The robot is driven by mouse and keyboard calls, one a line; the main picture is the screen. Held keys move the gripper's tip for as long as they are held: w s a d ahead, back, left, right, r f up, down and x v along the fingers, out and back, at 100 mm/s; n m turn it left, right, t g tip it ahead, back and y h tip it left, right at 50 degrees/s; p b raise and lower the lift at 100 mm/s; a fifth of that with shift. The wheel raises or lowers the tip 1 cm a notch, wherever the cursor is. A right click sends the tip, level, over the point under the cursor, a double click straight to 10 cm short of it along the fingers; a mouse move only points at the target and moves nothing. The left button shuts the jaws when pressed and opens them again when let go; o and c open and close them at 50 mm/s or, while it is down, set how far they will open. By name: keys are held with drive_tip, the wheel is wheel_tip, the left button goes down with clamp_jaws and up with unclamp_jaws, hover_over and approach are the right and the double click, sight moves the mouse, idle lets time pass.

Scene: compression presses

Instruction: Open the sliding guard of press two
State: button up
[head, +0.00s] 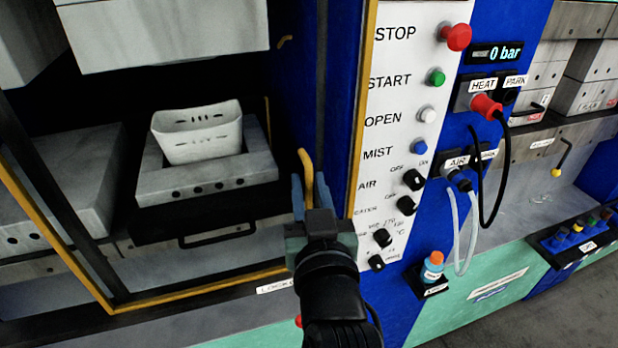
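The sliding guard shows as a dark frame with yellow edging (200,289) across the front of the press on the left. A yellow handle (305,160) stands upright near the right side of the opening, by the blue column. My gripper (311,190) reaches up from the bottom, with its blue fingers around the lower part of this handle. The fingers lie on either side of it; whether they press on it I cannot tell. My wrist hides the area just below. No label naming press two is readable.
A white control panel (400,120) with buttons and knobs stands right of the handle, close to my gripper. Inside the press, a pale slotted basket (198,133) sits in a grey mould block (205,182). Hoses and a bottle (432,267) are farther right.

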drive_tip(key=shift+w, duration=0.25)
clamp_jaws()
idle(1.4)
